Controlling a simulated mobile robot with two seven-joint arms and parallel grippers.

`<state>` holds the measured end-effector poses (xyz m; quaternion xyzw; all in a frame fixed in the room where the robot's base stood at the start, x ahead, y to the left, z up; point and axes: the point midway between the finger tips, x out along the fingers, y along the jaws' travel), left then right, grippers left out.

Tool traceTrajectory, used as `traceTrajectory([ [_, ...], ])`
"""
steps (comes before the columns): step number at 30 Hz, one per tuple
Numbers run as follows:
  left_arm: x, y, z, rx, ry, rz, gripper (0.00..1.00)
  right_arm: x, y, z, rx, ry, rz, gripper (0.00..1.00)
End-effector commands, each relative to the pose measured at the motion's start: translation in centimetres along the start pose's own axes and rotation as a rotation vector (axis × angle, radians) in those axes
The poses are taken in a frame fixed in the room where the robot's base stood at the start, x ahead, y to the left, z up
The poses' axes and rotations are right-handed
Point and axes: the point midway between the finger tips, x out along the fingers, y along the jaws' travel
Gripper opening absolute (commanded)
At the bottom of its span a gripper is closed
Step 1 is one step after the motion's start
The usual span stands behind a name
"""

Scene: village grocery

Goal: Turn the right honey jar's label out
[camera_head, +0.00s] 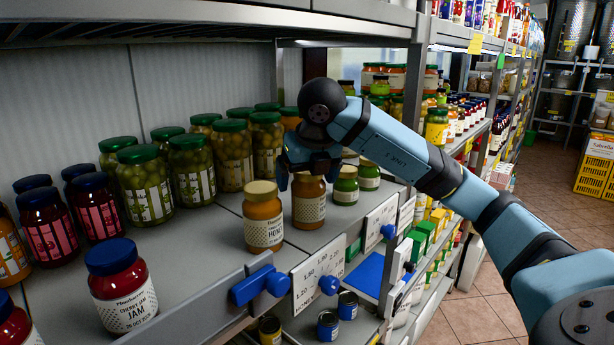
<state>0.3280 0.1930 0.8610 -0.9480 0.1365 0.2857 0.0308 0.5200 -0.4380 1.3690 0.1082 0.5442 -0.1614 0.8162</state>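The right honey jar (308,210) stands upright near the shelf's front edge. A patterned pale band faces me, and no large HONEY wording shows on it. The left honey jar (263,222) stands beside it, gold-lidded, with its HONEY label facing out. My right gripper (309,172) points down over the right jar from above, its fingers apart at either side of the lid. The gripper hides part of the lid, and I cannot tell whether the fingers touch it. My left gripper is not in view.
A cherry jam jar (120,287) stands front left. Price cards (318,272) and a blue clip (259,285) line the front edge. Bare shelf (195,255) lies left of the honey.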

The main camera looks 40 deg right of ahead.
Motion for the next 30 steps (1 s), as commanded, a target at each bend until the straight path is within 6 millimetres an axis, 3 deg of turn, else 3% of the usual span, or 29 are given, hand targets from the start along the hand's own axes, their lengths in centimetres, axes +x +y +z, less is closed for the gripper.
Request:
traceTrajectory([
  [9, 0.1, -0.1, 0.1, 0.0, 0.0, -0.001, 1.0, -0.3, 0.0, 0.0, -0.001, 0.001, 0.0, 1.0],
  [21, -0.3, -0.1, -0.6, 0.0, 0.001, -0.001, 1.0, -5.9, 0.0, 0.1, 0.0, -0.003, -0.001, 1.0],
  [30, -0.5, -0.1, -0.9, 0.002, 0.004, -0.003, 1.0, -7.5, 0.0, 0.0, 0.0, 0.0, -0.001, 1.0],
])
